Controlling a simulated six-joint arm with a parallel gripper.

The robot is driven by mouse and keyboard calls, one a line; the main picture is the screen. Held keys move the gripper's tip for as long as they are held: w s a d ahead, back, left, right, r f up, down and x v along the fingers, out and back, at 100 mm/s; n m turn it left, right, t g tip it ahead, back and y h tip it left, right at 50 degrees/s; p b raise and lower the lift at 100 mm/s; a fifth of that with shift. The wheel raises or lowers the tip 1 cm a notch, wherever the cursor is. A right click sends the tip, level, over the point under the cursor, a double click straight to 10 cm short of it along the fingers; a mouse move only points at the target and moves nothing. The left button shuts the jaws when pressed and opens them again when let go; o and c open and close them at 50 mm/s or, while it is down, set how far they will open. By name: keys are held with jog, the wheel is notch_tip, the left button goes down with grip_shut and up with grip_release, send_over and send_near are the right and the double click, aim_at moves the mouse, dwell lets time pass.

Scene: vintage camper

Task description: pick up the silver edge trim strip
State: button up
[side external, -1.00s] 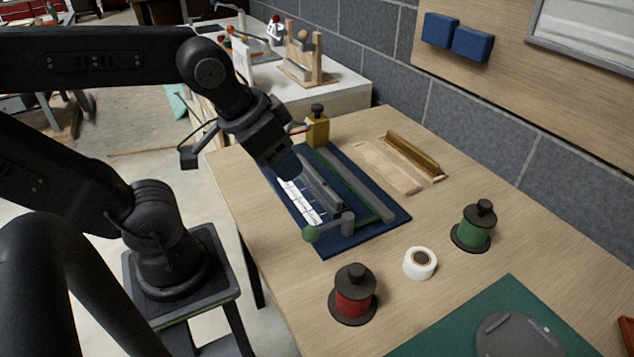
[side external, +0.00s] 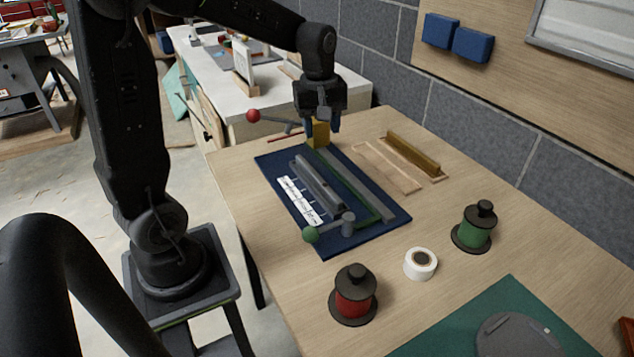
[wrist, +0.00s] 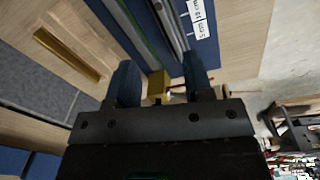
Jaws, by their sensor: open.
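A long silver-grey strip (side external: 362,187) lies on a blue board (side external: 385,226) on the bench, along the right side of a green strip; I take it as the edge trim. It also shows in the wrist view (wrist: 122,22). A thicker grey bar (side external: 318,184) lies to its left, so which is the trim is not certain. My gripper (side external: 321,122) is open, pointing down over the board's far end, above a yellow block (side external: 319,136). In the wrist view the block (wrist: 158,86) shows between the fingers (wrist: 160,65). The block's black knob is hidden.
A red-ball lever (side external: 253,116) sticks out left beside the block. A wooden tray with a brass bar (side external: 413,153) lies right. Red spool (side external: 354,292), white tape roll (side external: 420,264) and green spool (side external: 474,228) stand nearer.

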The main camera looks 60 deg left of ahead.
jog(key=w+a+f+n, duration=0.2)
jog(key=a+f+n, duration=0.1)
send_over(317, 176)
jog(key=shift+g, duration=0.4)
jog(key=f, duration=0.5)
jog(key=d+f, duration=0.1)
jog(key=f, duration=0.2)
jog(key=shift+a+f, duration=0.2)
jog(key=shift+f, duration=0.75)
jog(key=shift+a+f, duration=0.15)
jog(key=shift+f, duration=0.75)
jog(key=shift+a+f, duration=0.2)
jog(key=shift+f, duration=0.75)
jog(key=shift+c, duration=0.2)
grip_shut()
